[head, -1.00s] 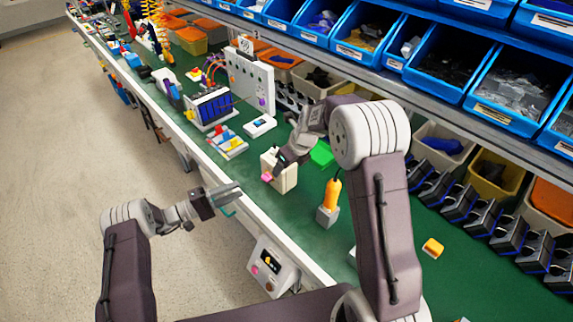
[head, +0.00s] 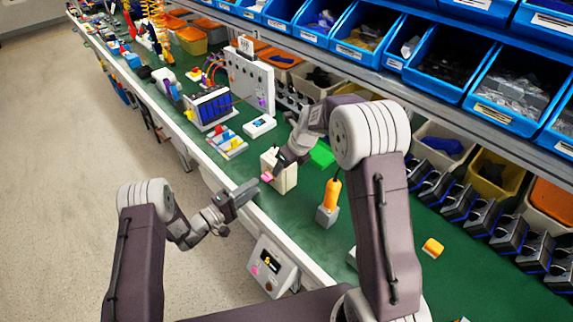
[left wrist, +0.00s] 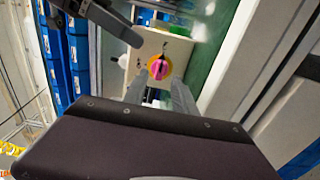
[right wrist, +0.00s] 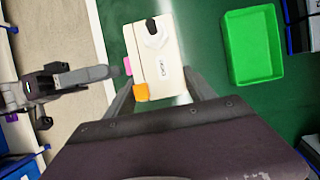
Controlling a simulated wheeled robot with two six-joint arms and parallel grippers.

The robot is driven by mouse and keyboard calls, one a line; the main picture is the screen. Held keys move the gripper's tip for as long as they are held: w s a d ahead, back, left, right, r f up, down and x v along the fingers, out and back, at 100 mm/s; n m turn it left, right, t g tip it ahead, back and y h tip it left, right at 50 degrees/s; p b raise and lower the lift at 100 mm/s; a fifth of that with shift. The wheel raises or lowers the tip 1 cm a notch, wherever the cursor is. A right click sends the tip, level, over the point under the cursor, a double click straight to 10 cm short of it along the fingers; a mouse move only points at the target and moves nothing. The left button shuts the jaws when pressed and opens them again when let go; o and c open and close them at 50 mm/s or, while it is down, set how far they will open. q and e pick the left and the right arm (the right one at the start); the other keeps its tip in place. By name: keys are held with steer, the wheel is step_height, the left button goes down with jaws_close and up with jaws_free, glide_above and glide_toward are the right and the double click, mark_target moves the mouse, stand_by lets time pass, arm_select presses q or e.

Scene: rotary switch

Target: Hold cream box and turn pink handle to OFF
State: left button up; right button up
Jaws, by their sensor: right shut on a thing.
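The cream box (head: 290,178) is on the green bench top. Its pink handle (head: 267,177) sits on the side facing my left gripper. In the left wrist view the pink handle (left wrist: 158,68) lies across a yellow-orange dial on the cream face (left wrist: 178,48). My right gripper (head: 281,163) is shut on the box; in the right wrist view the box (right wrist: 162,75) lies between its fingers. My left gripper (head: 253,187) is open and empty. Its fingers (left wrist: 159,92) point at the handle, just short of it, the handle between their lines.
A yellow-orange screwdriver-like tool in a grey stand (head: 328,210) is right of the box. A green tray (right wrist: 253,45) lies beyond the box. A control box with a display (head: 270,268) hangs on the bench's front edge. Blue bins (head: 365,35) line the shelf above.

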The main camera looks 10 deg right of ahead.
mark_target(263, 180)
arm_select(q)
steer(key=shift+x, duration=1.7)
jaws_close()
steer(key=shift+f, duration=0.1)
